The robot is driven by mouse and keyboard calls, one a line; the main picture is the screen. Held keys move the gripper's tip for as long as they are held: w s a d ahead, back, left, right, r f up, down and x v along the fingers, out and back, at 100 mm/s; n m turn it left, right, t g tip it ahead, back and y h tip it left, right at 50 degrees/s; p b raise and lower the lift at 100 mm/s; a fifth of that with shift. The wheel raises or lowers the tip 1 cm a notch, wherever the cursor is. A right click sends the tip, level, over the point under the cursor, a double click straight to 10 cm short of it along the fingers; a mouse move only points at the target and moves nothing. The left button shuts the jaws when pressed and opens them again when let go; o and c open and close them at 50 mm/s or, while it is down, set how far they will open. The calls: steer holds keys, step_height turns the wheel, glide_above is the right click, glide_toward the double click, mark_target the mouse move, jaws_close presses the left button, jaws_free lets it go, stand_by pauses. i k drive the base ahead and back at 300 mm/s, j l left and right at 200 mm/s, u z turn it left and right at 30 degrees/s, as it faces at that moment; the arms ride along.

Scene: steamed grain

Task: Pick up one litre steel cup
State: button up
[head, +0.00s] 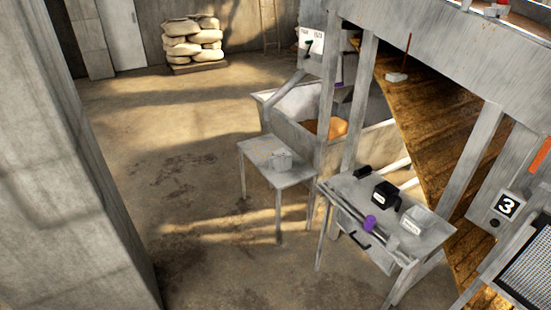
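A second light grey container (411,228) with a label stands on the larger grey table (340,184) at the right. I cannot tell for sure which of the two is the one litre steel cup. My gripper is not in view.
The larger table also holds a black container (386,196), a long rod and a purple object (370,223). Behind the tables is a trough (375,135). Concrete walls (75,160) stand at the left. Stacked sacks (192,40) are at the back. The floor between is clear.

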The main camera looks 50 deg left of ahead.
mark_target(281, 160)
steer(key=u, duration=1.65)
steer(key=i+j+u, duration=0.15)
steer(key=i, duration=0.45)
steer(key=i+u, duration=0.2)
steer(key=i, duration=0.4)
steer(key=i+u, duration=0.15)
steer(key=i, duration=0.45)
steer(key=i+l+u, duration=0.15)
steer(key=i, duration=0.45)
steer(key=i+l+u, duration=0.15)
steer(key=i, duration=0.45)
